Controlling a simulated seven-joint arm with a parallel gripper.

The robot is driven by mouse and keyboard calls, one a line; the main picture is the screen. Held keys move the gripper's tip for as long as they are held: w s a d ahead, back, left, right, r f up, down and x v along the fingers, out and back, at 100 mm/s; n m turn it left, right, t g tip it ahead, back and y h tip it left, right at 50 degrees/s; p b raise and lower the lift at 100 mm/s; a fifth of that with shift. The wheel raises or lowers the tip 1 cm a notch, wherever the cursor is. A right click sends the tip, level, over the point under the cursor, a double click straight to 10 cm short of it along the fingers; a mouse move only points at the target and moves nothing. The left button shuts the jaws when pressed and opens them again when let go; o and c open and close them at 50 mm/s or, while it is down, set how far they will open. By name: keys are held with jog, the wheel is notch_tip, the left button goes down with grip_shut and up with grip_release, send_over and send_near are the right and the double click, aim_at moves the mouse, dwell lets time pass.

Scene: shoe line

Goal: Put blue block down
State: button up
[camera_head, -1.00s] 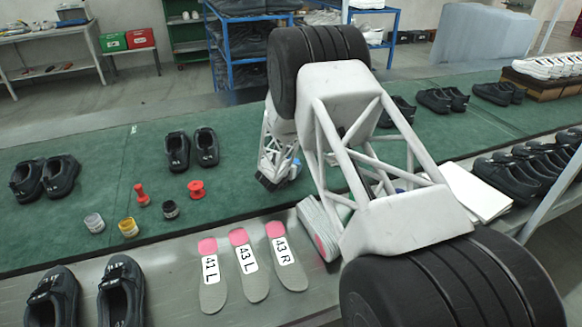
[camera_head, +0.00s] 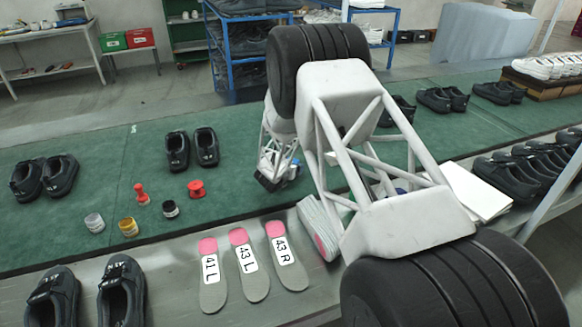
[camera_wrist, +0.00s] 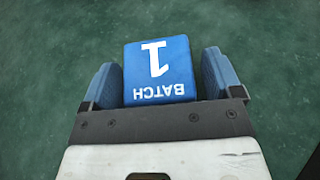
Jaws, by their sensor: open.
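The blue block, with a white "1" and "BATCH" on its upper face, shows in the wrist view (camera_wrist: 159,72). It lies between the two blue fingers of my gripper (camera_wrist: 160,62). The fingers are open, with a narrow gap on each side of the block. Green mat surrounds the block, and it appears to rest there. In the head view my gripper (camera_head: 278,180) is low over the green mat, partly hidden by my arm. A small blue patch shows beside it, but I cannot tell whether it is block or finger.
The green mat (camera_head: 100,235) has free room left of my gripper. A red spool (camera_head: 196,189), small jars and a pair of black shoes (camera_head: 192,150) stand there. Insoles (camera_head: 247,264) lie in front on the grey surface.

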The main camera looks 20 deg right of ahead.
jog(key=shift+v, duration=5.75)
jog(key=shift+r, duration=0.1)
jog(key=shift+a+r, duration=0.1)
jog(key=shift+r, duration=0.1)
jog(key=s+a+r+n+t+y, duration=0.1)
jog(key=a+r+n+y, duration=0.15)
jog(key=r+n, duration=0.3)
jog(key=s+a+r+n+t+y, duration=0.1)
jog(key=a+r+n+y, duration=0.15)
jog(key=r+n, duration=0.35)
jog(key=s+a+r+n+g+y, duration=0.1)
jog(key=s+a+r+n+y, duration=0.2)
jog(key=s+r+n, duration=0.45)
jog(key=s+a+r+n+g+y, duration=0.2)
jog(key=s+a+r+n+y, duration=0.1)
jog(key=s+r+n, duration=0.5)
jog(key=s+d+r+n+g, duration=0.1)
jog(key=s+n+g, duration=0.2)
jog(key=s+n, duration=0.6)
jog(key=s+d+r+n+g+h, duration=0.1)
jog(key=s+n, duration=0.7)
jog(key=s, duration=1.5)
jog(key=shift+d+r+n+g+h, duration=0.2)
jog(key=shift+r+n+g+h, duration=0.25)
jog(key=shift+g, duration=0.55)
